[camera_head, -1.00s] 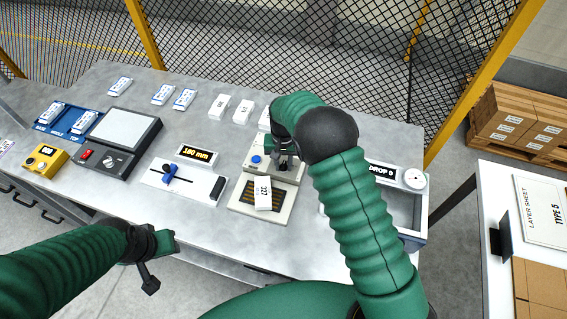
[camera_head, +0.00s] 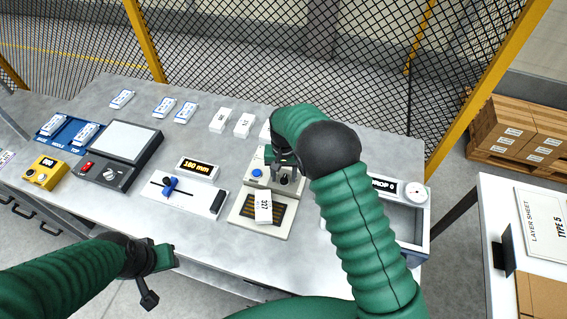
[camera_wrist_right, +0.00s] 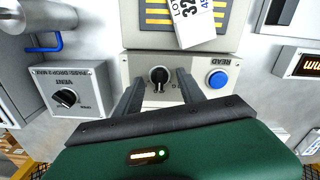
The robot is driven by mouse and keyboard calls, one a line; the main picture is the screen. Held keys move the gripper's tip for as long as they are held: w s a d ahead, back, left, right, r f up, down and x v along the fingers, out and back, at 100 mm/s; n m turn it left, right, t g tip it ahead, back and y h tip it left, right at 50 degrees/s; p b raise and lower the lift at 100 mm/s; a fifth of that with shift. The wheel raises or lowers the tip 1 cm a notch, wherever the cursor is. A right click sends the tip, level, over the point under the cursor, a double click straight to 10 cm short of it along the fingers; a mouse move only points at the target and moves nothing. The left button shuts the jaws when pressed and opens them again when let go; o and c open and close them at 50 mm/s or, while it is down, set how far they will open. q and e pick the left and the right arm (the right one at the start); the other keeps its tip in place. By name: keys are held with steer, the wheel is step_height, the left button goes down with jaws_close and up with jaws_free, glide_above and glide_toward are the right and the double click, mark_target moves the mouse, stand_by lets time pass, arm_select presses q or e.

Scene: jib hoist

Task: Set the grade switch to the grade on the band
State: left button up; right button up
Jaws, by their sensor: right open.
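The grade switch looks to be the black rotary knob (camera_wrist_right: 160,76) on a pale panel, with its white mark upward in the wrist view. It also shows in the head view (camera_head: 284,180), partly under my gripper. My right gripper (camera_wrist_right: 160,88) is open, its two fingers on either side of the knob; contact cannot be told. In the head view the right gripper (camera_head: 284,170) points down at the panel. A white printed tag (camera_wrist_right: 190,24), perhaps the band, lies on the striped pad; its text is cut off. My left gripper (camera_head: 160,260) hangs before the table, its jaws unclear.
A blue READ button (camera_wrist_right: 218,79) sits right of the knob. A grey VENT box (camera_wrist_right: 66,98) with a knob stands at left. The head view shows a slider with a 180 mm display (camera_head: 196,169), a dark scale (camera_head: 122,146) and a yellow box (camera_head: 45,173).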

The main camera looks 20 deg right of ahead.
mark_target(284, 178)
step_height(284, 178, up, 16)
steer(key=b, duration=0.2)
